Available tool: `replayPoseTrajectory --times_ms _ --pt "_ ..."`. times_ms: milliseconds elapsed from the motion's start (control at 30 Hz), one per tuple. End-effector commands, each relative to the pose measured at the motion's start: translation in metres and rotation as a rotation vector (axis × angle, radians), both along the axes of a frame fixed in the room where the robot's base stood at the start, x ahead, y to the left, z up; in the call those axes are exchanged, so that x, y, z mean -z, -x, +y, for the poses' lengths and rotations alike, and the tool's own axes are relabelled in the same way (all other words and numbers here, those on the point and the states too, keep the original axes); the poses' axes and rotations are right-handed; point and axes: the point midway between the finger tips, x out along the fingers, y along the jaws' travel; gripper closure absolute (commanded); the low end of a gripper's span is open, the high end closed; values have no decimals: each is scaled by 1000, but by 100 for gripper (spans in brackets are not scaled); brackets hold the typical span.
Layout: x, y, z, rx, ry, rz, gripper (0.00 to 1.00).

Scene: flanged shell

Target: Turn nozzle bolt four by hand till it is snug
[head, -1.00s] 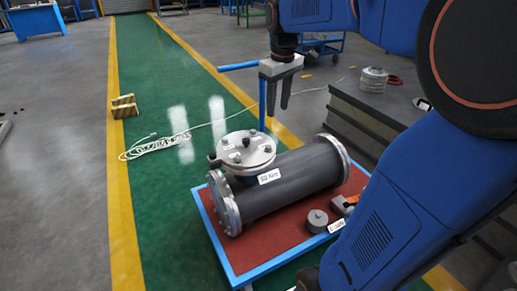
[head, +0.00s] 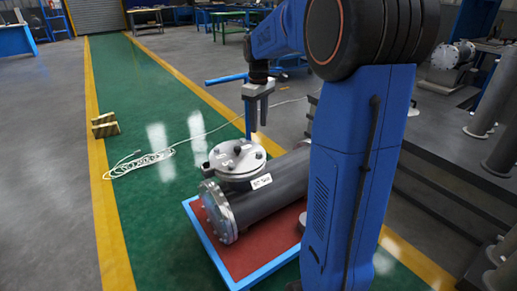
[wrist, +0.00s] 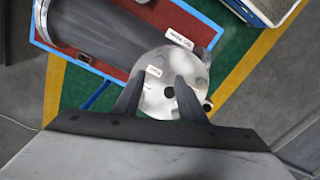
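The dark grey shell (head: 272,196) lies on a red-topped cart, with a metal end flange (head: 215,212) at its left. Its round nozzle cover (head: 234,158) faces up and carries several dark bolts and small labels. I cannot tell which bolt is number four. My gripper (head: 257,126) points down above and slightly right of the cover, apart from it. In the wrist view the fingers are spread and empty over the nozzle cover (wrist: 150,103). A dark round bolt or hole (wrist: 169,92) shows between them; another dark bolt (wrist: 207,104) sits at the cover's rim.
The blue-edged cart (head: 234,279) stands on the green walkway (head: 140,215). A white cable (head: 140,162) and a yellow-black block (head: 105,125) lie to the left. Dark steps (head: 440,170) stand at the right. My arm hides the shell's right end.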

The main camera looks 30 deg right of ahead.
Motion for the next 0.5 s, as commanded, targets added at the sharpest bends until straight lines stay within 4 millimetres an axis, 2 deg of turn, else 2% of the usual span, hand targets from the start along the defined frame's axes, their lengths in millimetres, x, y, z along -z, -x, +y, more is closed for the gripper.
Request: replayPoseTrajectory --times_ms 100,500 --pt "22 1 0 0 -2 4 62" --pt "89 1 0 0 -1 3 62"
